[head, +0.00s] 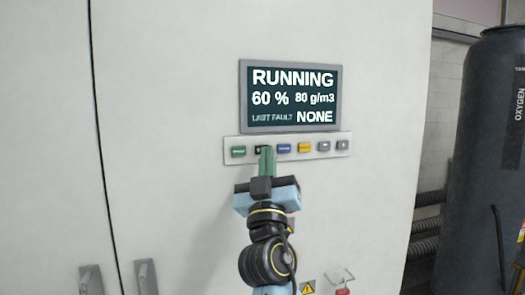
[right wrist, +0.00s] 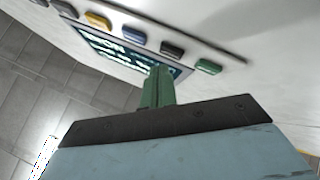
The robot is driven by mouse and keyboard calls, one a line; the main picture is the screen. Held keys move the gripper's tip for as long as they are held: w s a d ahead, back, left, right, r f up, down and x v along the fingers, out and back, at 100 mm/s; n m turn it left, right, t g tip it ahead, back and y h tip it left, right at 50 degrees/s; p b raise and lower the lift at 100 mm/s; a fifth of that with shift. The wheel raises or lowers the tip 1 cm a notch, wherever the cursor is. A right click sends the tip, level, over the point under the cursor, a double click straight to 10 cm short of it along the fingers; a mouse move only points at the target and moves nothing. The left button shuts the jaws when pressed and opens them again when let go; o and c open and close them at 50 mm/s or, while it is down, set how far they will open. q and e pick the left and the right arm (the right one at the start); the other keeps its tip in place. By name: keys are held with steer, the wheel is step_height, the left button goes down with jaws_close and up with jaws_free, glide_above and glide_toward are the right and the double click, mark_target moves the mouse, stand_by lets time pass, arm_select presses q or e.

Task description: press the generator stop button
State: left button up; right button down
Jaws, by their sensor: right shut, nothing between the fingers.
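A row of coloured buttons sits on a light strip below the display. The black button (head: 258,149), second from left, is partly covered by my right gripper; it also shows in the right wrist view (right wrist: 172,49). Its label is not readable. The display (head: 291,96) reads RUNNING, 60 %, 80 g/m3, LAST FAULT NONE. My right gripper (head: 267,151) is shut and empty, its green fingers pointing up at the strip just by the black button. In the right wrist view, the fingertips (right wrist: 160,72) lie just below that button; I cannot tell whether they touch it.
A green button (head: 238,151) is left of the black one; blue (head: 284,148), yellow (head: 305,147) and grey buttons (head: 324,146) are to its right. Cabinet handles (head: 147,277) are low at left. A dark oxygen tank (head: 490,150) stands at right.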

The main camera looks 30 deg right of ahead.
stand_by(0.4)
steer(key=shift+w+d+b, duration=0.1)
steer(key=shift+w+b, duration=0.3)
steer(key=shift+w, duration=0.05)
steer(key=shift+w+d+b, duration=0.1)
steer(key=shift+w+b, duration=0.2)
steer(key=shift+b, duration=0.1)
stand_by(0.4)
steer(key=shift+s, duration=0.1)
stand_by(0.3)
steer(key=shift+s+a, duration=0.2)
steer(key=shift+s, duration=0.45)
steer(key=s, duration=0.2)
steer(key=s+a+p, duration=0.1)
steer(key=s, duration=0.2)
steer(key=shift+a+p, duration=0.1)
steer(key=shift+p, duration=0.2)
steer(key=shift+w, duration=0.1)
stand_by(0.5)
